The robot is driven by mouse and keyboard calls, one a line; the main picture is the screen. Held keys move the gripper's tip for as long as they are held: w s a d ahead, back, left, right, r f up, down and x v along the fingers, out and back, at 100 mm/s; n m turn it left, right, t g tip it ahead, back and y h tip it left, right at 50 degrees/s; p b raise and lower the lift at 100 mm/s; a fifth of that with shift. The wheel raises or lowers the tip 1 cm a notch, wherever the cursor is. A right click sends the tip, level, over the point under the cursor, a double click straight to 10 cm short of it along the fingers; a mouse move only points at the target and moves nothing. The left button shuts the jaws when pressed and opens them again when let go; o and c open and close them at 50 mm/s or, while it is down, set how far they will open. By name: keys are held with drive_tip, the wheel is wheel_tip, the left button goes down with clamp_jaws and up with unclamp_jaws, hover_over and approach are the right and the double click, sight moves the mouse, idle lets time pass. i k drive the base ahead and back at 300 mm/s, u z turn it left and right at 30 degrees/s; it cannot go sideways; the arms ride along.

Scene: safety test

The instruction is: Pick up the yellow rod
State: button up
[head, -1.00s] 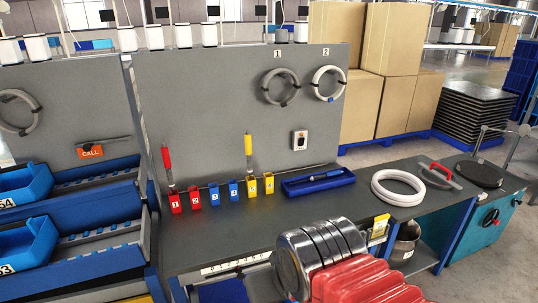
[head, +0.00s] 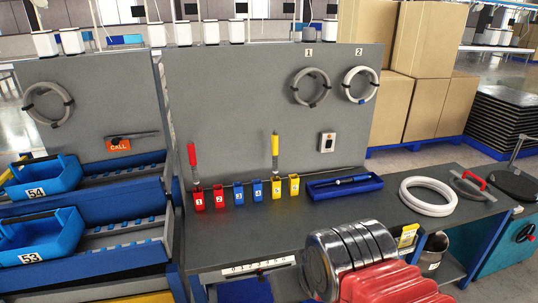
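The yellow rod (head: 275,146) stands upright in the number 5 yellow holder (head: 278,190) on the grey workbench, in front of the grey back panel. My gripper does not show in the head view. Only a silver and red part of my arm shows at the bottom, in front of the bench edge and well apart from the rod.
A red rod (head: 192,155) stands in the number 1 red holder (head: 199,201). Blue holders (head: 239,193) sit between the red and yellow ones. A blue tray (head: 322,193) and a white ring (head: 428,210) lie to the right. Bare bench (head: 250,228) lies in front of the holders.

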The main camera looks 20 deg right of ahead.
sight(275, 137)
drive_tip(key=i, duration=0.9)
drive_tip(key=z, duration=0.05)
